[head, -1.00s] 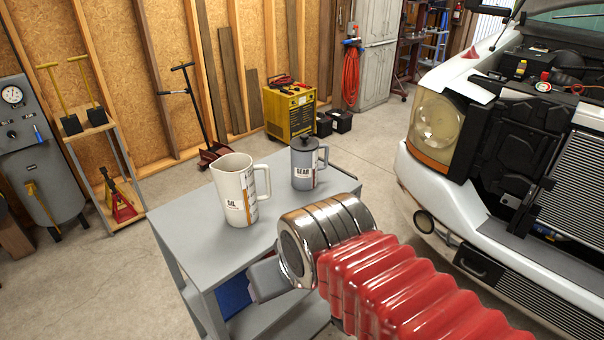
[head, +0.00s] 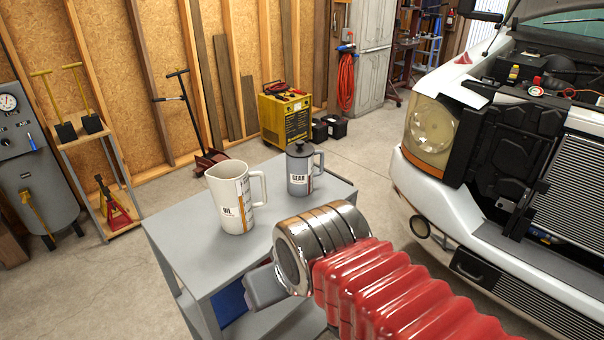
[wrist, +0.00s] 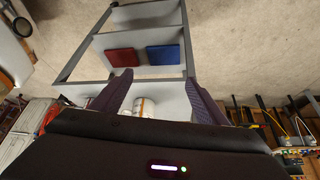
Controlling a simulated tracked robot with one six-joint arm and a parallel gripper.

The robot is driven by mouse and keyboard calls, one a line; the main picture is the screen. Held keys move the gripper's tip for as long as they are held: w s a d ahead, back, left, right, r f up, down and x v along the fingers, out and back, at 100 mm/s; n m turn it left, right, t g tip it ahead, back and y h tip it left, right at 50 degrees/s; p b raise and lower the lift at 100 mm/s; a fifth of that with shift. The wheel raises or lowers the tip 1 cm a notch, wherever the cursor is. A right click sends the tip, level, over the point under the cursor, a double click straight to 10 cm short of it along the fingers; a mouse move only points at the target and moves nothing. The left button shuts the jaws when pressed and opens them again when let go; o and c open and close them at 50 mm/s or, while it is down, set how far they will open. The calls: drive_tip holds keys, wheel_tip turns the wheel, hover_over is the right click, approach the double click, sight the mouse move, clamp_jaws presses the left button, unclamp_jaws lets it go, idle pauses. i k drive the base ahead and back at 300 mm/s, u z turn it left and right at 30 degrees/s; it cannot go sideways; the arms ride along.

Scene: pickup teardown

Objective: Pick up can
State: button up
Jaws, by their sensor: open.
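A cream can with a handle, labelled OIL (head: 232,199), stands upright on the grey cart top (head: 185,245). A grey can with a dark lid, labelled GEAR (head: 299,173), stands behind it to the right. My gripper is mostly hidden behind my chrome and red arm in the head view; one grey part shows beside the cart's front edge. In the wrist view my gripper (wrist: 158,78) is open, with two dark jaws apart. A pale can (wrist: 146,106) shows partly between them, beyond the gripper body; I cannot tell that the jaws touch it.
The cart's lower shelf holds a red item (wrist: 121,57) and a blue item (wrist: 163,57). A white pickup (head: 430,190) with its hood up stands at the right. A yellow machine (head: 286,120) stands behind the cart. Concrete floor (head: 100,290) lies open at the left.

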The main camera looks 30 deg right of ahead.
sight(300, 175)
drive_tip(key=u, duration=3.75)
drive_tip(key=k, duration=1)
